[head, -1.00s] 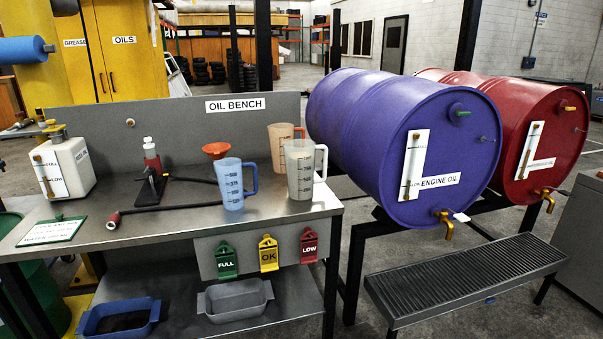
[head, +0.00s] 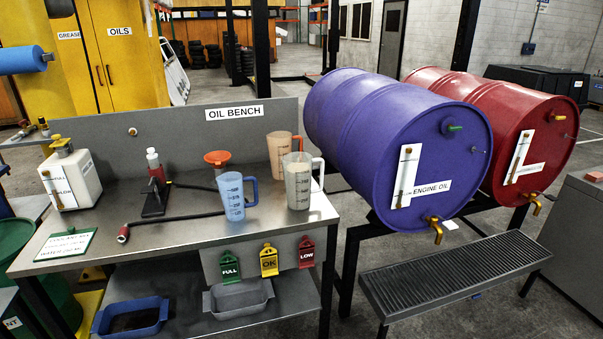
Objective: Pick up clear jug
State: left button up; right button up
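The clear jug (head: 299,185) stands upright on the metal oil bench (head: 190,235), near its right end. It is greyish and see-through, with dark measuring marks and a pale handle on its right side. A blue jug (head: 233,197) stands to its left, with a small gap between them. An orange jug (head: 279,158) stands behind it and is partly hidden by it. Neither of my grippers shows in the head view.
A purple drum (head: 345,120) lies close on the right, with a drip grate (head: 455,275) below. Colour tags hang at the bench front.

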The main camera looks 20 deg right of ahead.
aim_at(296, 167)
jog(key=i+l, duration=0.35)
jog(key=i, duration=0.2)
jog(key=i+l, duration=0.3)
jog(key=i, duration=0.25)
